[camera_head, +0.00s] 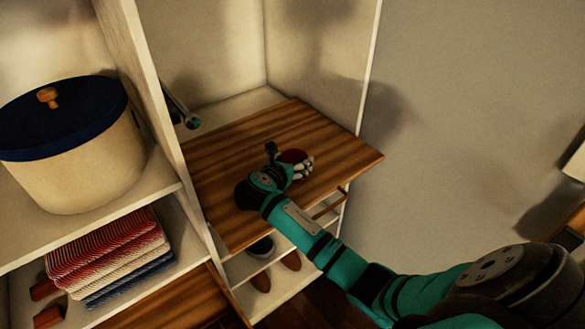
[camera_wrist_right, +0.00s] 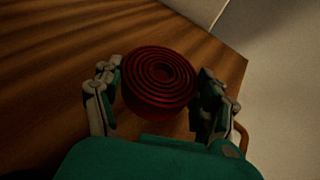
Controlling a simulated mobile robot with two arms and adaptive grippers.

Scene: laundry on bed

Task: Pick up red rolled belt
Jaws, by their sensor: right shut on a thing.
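The red rolled belt (camera_wrist_right: 158,77) is a tight dark red spiral, seen from above in the right wrist view. I cannot tell whether the belt touches the board. My left gripper is not in view.
The wooden board (camera_head: 335,151) juts from a white cabinet, otherwise clear. Left are a cream basket (camera_head: 80,165) with dark blue lid and folded striped towels (camera_head: 108,250). Shoes (camera_head: 262,249) lie on shelves below. A plain wall (camera_head: 470,120) stands right.

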